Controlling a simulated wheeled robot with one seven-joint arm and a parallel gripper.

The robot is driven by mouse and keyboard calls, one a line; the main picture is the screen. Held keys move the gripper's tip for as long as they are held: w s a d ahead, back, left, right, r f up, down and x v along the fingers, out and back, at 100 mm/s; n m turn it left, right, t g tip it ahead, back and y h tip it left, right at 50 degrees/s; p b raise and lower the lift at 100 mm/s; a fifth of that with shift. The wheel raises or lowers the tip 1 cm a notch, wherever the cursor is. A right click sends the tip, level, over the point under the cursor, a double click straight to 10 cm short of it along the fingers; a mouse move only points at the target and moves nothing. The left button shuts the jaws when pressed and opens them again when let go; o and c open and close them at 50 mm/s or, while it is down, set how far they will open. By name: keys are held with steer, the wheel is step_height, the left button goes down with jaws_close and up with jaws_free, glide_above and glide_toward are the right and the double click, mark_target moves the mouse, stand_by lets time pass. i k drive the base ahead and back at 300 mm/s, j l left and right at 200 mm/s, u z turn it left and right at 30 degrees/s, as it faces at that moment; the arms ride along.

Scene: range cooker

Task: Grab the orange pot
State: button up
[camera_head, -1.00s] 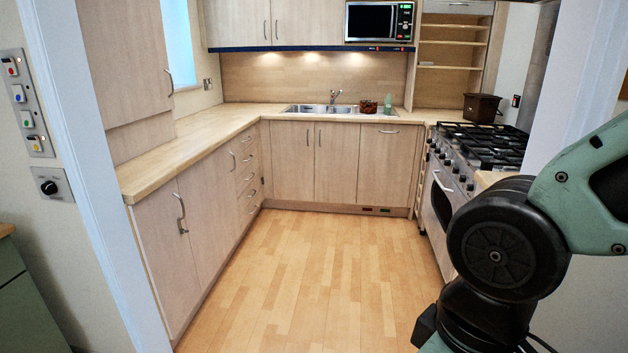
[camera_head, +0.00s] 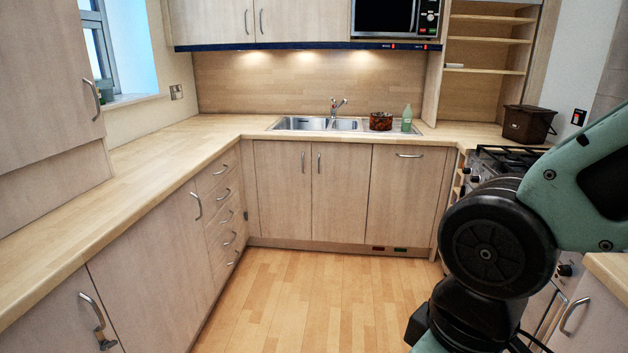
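A small reddish-brown pot (camera_head: 381,121) with a dark pattern stands on the back counter, just right of the sink; it is the closest thing to an orange pot in view. A green bottle (camera_head: 407,119) stands close to its right. My arm fills the right side of the picture. My gripper is not in view, so its state does not show.
The sink (camera_head: 315,124) with its tap is set in the back counter. A dark brown bin (camera_head: 528,124) stands at the right corner, beside the partly hidden range cooker (camera_head: 500,157). The left counter (camera_head: 125,178) is bare. The wooden floor (camera_head: 310,300) ahead is clear.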

mark_target(379, 122)
steer(key=i, duration=2)
steer(key=i+j+z, duration=0.1)
steer(key=i, duration=0.9)
steer(key=i+j, duration=0.1)
steer(key=i, duration=0.85)
steer(key=i+j+z, duration=0.15)
steer(key=i+z, duration=0.15)
steer(key=i, duration=0.45)
